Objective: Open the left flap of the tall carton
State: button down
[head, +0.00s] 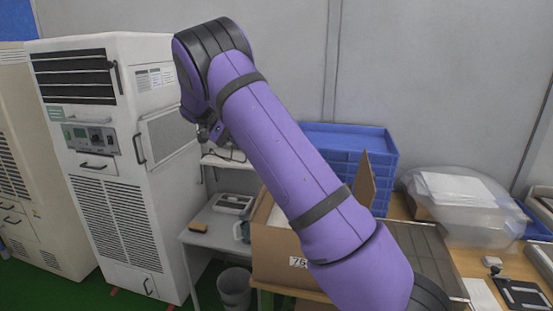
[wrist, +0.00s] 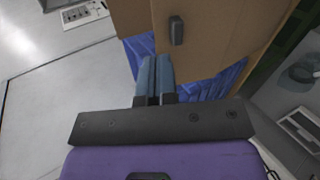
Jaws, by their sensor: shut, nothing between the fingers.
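The brown carton (head: 275,252) stands on a bench in the head view, partly covered by my purple arm. A number label is on its front, and one flap (head: 364,180) stands up at its right. In the wrist view, a brown cardboard panel (wrist: 225,38) fills the upper middle and has a small dark handle-like piece (wrist: 177,30) on it. I cannot tell for sure which flap this panel is. My gripper (wrist: 155,60) is shut and empty, its fingertips just below and left of the dark piece. Contact with the cardboard cannot be told.
Blue stacked crates (head: 345,138) stand behind the carton. A tall white cabinet (head: 120,170) is at the left, with a grey bin (head: 234,287) on the floor. A clear plastic-wrapped bundle (head: 455,190) lies on the right bench. A dark panel (head: 425,255) lies right of the carton.

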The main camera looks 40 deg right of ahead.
jog(key=s+r+n+t+y, duration=0.2)
jog(key=s+r+t+y, duration=0.15)
jog(key=s+r, duration=0.45)
jog(key=s+a+r+n+t+y, duration=0.15)
jog(key=s+a+t, duration=0.3)
jog(key=s, duration=0.85)
jog(key=s+a+r+n+t+y, duration=0.1)
jog(key=s+a+n+t+y, duration=0.25)
jog(key=s, duration=0.85)
jog(key=w+d+f+m+t+y, duration=0.2)
jog(key=w+d+f+m+y, duration=0.6)
jog(key=m, duration=0.8)
jog(key=w+d+f+m+t+h, duration=0.1)
jog(key=w+d+f+m+t, duration=0.3)
jog(key=d, duration=0.5)
jog(key=w+d+f+m+t, duration=0.1)
jog(key=w+d+m+t, duration=0.1)
jog(key=d+m, duration=0.55)
jog(key=w+a+f+n, duration=0.1)
jog(key=w+a+f, duration=0.2)
jog(key=w+a, duration=0.3)
jog(key=shift+w+a, duration=0.3)
jog(key=shift+w, duration=1.45)
